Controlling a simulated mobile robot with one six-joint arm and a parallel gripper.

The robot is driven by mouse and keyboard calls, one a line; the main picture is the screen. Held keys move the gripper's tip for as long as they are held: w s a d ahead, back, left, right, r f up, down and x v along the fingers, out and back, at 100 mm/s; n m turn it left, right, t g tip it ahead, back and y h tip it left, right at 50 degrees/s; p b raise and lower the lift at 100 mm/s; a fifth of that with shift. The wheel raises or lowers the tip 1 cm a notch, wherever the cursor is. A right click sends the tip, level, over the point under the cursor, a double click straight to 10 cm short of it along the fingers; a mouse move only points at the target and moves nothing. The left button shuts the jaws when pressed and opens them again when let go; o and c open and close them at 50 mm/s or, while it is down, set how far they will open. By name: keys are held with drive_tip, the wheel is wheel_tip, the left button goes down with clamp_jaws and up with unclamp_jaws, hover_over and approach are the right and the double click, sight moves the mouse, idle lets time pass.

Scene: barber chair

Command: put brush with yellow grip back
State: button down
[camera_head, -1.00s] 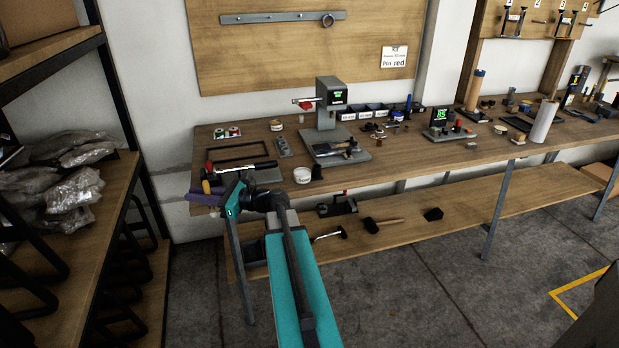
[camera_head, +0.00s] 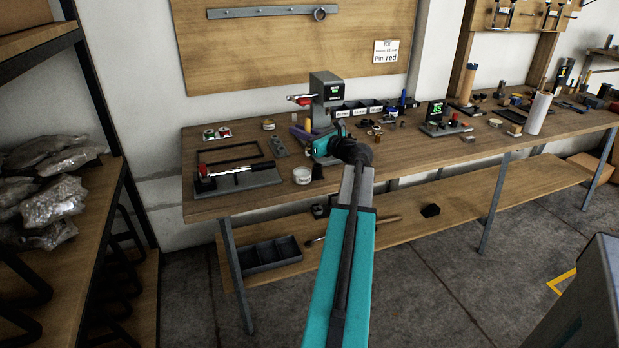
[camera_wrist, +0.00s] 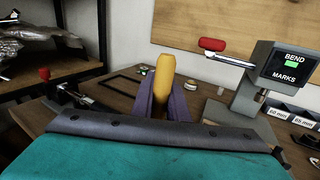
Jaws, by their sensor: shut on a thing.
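The brush's yellow grip (camera_wrist: 164,85) stands upright between the purple fingers of my gripper (camera_wrist: 162,104) in the wrist view. My gripper is shut on it. The brush's lower end and bristles are hidden in both views. I cannot tell which spot on the bench is the brush's place.
On the workbench (camera_head: 225,207) are a torque wrench on a grey stand (camera_head: 240,181), a dark frame (camera_head: 257,150), a white tub (camera_head: 302,175) and small labelled bins (camera_head: 360,108). A grey divided tray (camera_head: 268,255) sits on the lower shelf. A storage rack (camera_head: 120,190) stands at left.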

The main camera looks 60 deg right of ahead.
drive_tip(key=shift+m+h, duration=0.4)
drive_tip(key=shift+h, duration=0.2)
drive_tip(key=s+d, duration=0.1)
drive_tip(key=s+d+r, duration=0.1)
drive_tip(key=d, duration=0.1)
drive_tip(key=shift+s+d, duration=0.15)
drive_tip(key=shift+s, duration=0.05)
drive_tip(key=shift+w, duration=0.15)
wheel_tip(320, 180, down, 6)
drive_tip(key=shift+f, duration=0.15)
drive_tip(key=shift+f, duration=1.85)
drive_tip(key=shift+f, duration=0.2)
